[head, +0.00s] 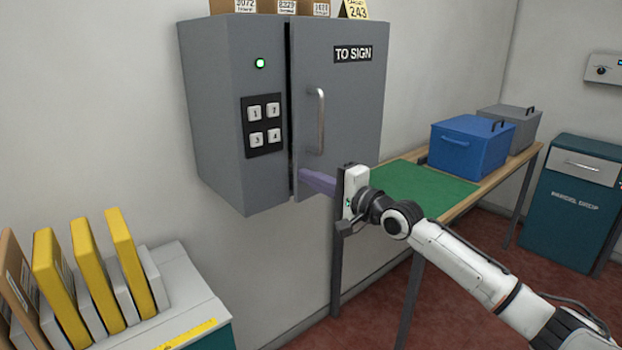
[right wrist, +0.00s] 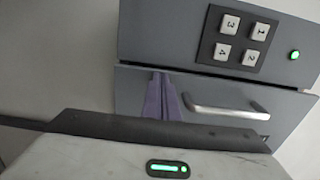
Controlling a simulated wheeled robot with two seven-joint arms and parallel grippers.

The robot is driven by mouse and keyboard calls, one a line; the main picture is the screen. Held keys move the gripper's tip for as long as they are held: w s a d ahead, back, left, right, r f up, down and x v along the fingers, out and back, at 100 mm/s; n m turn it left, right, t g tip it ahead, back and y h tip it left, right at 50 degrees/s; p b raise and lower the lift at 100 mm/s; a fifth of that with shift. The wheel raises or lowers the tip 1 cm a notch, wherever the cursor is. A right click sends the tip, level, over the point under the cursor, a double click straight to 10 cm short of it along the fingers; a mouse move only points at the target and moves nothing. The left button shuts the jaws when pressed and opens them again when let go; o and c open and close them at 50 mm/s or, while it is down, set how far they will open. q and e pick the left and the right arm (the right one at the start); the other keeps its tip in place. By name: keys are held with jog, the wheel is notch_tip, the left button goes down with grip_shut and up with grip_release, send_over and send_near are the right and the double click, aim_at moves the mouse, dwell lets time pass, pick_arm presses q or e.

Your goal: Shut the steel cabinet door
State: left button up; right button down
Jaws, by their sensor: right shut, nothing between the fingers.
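The grey steel cabinet (head: 222,110) hangs on the wall with a keypad (head: 264,125) and a lit green lamp on its left part. Its door (head: 350,95), marked "TO SIGN", has an upright bar handle (head: 316,120). A narrow dark gap runs down the door's left edge; the door is nearly flush, and I cannot tell if it is fully shut. My right gripper (head: 304,176) is shut and empty, its purple fingers at the lower left of the door, below the handle. The right wrist view shows the fingers (right wrist: 160,98) against or just before the door (right wrist: 205,92); contact is unclear. My left gripper is out of view.
Boxes (head: 285,8) and a yellow number card stand on the cabinet. A table with a green mat (head: 415,188), a blue box (head: 468,145) and a grey box (head: 508,127) stands at the right. A teal drop bin (head: 568,215) is beyond. Yellow and brown parcels (head: 55,275) stand at lower left.

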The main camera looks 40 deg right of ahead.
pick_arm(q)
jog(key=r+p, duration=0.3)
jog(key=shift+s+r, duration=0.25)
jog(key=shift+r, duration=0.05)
pick_arm(e)
jog(key=w+h, duration=0.1)
jog(key=m+h, duration=0.1)
jog(key=w+m+h, duration=0.1)
jog(key=shift+w+a+r+h, duration=0.3)
jog(key=shift+a+r+h, duration=0.05)
jog(key=shift+a+h, duration=0.05)
jog(key=shift+a, duration=0.1)
